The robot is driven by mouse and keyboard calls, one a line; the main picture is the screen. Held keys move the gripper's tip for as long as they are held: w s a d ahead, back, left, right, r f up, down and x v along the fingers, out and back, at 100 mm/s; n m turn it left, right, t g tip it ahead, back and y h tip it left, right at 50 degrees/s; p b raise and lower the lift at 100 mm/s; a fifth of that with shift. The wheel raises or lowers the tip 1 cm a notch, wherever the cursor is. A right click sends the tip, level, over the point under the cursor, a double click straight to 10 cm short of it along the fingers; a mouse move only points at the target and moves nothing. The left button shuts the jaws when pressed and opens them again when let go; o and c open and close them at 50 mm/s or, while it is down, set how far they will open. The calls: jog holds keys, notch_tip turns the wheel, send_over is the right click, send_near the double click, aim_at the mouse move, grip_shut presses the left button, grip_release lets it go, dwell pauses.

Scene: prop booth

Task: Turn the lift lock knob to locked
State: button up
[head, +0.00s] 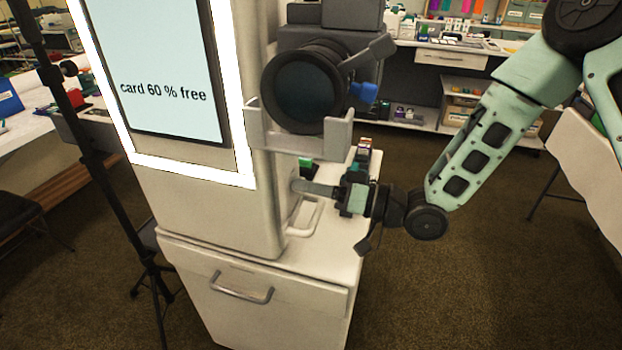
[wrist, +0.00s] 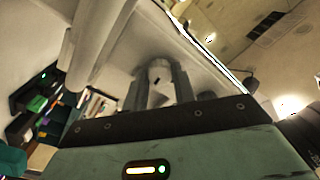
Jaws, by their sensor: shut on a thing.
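A pale knob (wrist: 159,72) with a small dark mark shows in the wrist view between the two grey fingers of my gripper (wrist: 158,92). The fingers are shut on it, one on each side. In the head view my gripper (head: 305,188) reaches left to the side of the pale booth column (head: 262,215), below the camera. The knob is mostly hidden there by the fingers. I cannot read any locked or unlocked marking, and the knob's turn angle is unclear.
A lit screen (head: 165,60) reads "card 60 % free". A camera lens (head: 303,88) in a grey bracket (head: 310,140) sits above my gripper, with a blue knob (head: 363,92) beside it. A drawer cabinet (head: 250,325) stands below. A black stand (head: 95,160) is at left.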

jog(key=shift+m, duration=0.6)
jog(key=shift+p, duration=0.3)
jog(key=o, duration=1)
jog(key=b+v, duration=0.2)
jog(key=v, duration=1.5)
jog(key=shift+d, duration=0.25)
